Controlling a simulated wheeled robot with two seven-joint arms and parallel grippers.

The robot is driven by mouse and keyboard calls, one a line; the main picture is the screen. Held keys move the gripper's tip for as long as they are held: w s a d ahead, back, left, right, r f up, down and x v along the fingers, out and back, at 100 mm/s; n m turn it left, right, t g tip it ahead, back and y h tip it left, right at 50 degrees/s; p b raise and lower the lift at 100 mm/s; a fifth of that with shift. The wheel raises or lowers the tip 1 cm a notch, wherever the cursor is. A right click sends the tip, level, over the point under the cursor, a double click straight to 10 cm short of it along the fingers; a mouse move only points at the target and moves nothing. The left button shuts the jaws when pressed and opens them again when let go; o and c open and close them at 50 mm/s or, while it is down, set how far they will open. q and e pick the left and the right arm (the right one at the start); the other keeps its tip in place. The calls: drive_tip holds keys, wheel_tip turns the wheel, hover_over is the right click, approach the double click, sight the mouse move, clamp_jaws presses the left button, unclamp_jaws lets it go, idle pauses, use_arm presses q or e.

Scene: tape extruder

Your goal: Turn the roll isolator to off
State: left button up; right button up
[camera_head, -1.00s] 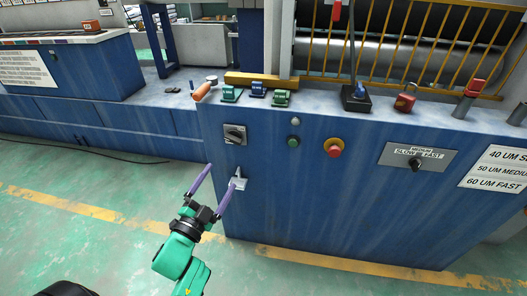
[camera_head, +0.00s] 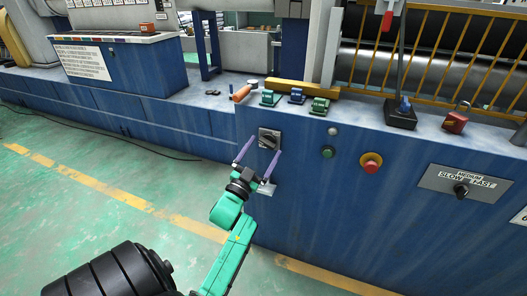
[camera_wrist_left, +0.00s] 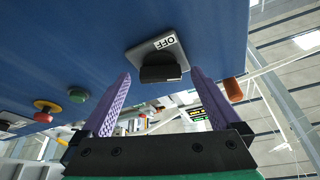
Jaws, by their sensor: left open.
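The roll isolator (camera_head: 270,138) is a black rotary knob on a grey square plate, on the blue machine front, left of the green button. In the left wrist view, the isolator's black knob (camera_wrist_left: 160,74) sits between and beyond the fingertips, and the plate shows the word OFF. My left gripper (camera_head: 258,149) is open, with its two purple fingers pointing at the plate, one on each side. In the left wrist view the left gripper (camera_wrist_left: 160,82) is empty, and I cannot tell whether it touches the knob. My right gripper is not in view.
A green button (camera_head: 327,152) and a red emergency button (camera_head: 371,162) are to the right. A speed selector (camera_head: 461,190) is farther right. A small silver fitting (camera_head: 267,189) is below the isolator. Green, blue and orange items and a red padlock (camera_head: 455,122) lie on the ledge.

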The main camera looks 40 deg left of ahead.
use_arm(q)
drive_tip(key=shift+w+r, duration=0.1)
drive_tip(key=shift+w, duration=0.15)
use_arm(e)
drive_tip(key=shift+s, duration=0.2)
use_arm(q)
drive_tip(key=c, duration=1.4)
drive_tip(key=shift+o, duration=0.2)
drive_tip(key=n+y+p, duration=0.1)
drive_tip(key=n, duration=0.2)
drive_tip(key=n+y+p, duration=0.2)
drive_tip(key=n, duration=0.1)
drive_tip(key=shift+d+r+g, duration=0.1)
drive_tip(key=shift+g, duration=0.2)
drive_tip(key=shift+n+y, duration=0.4)
drive_tip(key=o, duration=1.4)
drive_tip(key=shift+c, duration=0.2)
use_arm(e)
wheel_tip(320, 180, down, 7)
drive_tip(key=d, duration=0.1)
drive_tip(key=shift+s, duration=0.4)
